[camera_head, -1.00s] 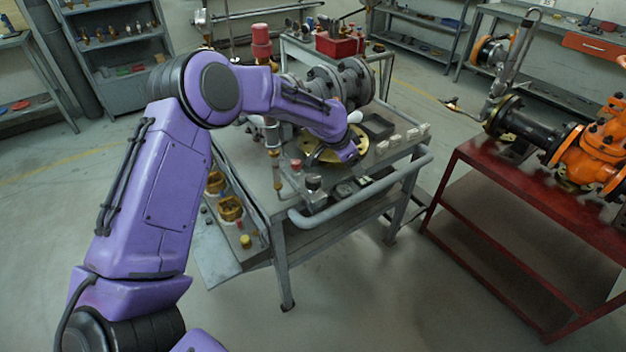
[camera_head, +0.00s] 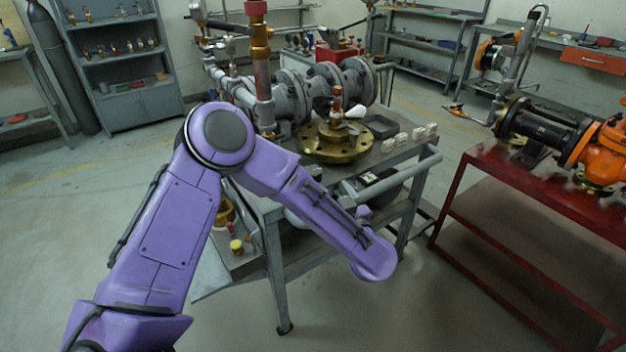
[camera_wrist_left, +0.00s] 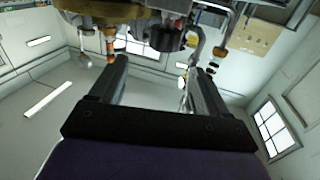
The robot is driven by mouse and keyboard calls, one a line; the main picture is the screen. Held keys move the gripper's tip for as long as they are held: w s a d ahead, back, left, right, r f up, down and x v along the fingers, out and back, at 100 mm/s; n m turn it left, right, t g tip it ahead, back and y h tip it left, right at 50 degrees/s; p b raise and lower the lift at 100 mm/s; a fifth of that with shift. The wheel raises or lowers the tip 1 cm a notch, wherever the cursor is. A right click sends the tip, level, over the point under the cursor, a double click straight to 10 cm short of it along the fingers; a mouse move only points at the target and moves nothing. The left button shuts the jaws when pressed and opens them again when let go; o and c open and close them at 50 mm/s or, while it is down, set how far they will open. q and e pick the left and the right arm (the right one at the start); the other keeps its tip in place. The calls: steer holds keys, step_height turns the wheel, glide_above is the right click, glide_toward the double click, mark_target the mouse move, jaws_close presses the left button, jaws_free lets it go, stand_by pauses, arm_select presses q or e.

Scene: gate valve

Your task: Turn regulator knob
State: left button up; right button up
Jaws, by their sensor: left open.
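A red knob (camera_head: 256,8) tops a brass fitting on an upright copper pipe at the cart's left; I cannot tell whether it is the regulator knob. A round brass flange (camera_head: 335,142) with an upright stem and a white-ended handle (camera_head: 355,112) sits on the cart top. My left forearm crosses in front of the cart, its wrist low at the front edge; the fingers are hidden there. In the left wrist view my left gripper (camera_wrist_left: 160,75) is open and empty. A dark grey round part (camera_wrist_left: 165,37) and an orange-brown fitting (camera_wrist_left: 110,42) show beyond the fingers.
The grey cart (camera_head: 278,270) has a tubular front rail (camera_head: 425,165) close to my wrist. Grey flanged pipework (camera_head: 325,85) stands behind the flange. A red table (camera_head: 505,180) with an orange valve (camera_head: 600,155) stands to the right. Floor is open in front.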

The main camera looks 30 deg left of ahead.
mark_target(316, 176)
arm_select(q)
steer(key=x, duration=0.5)
steer(key=p+x, duration=0.1)
steer(key=x, duration=0.4)
steer(key=shift+s+a, duration=0.15)
steer(key=shift+a, duration=0.2)
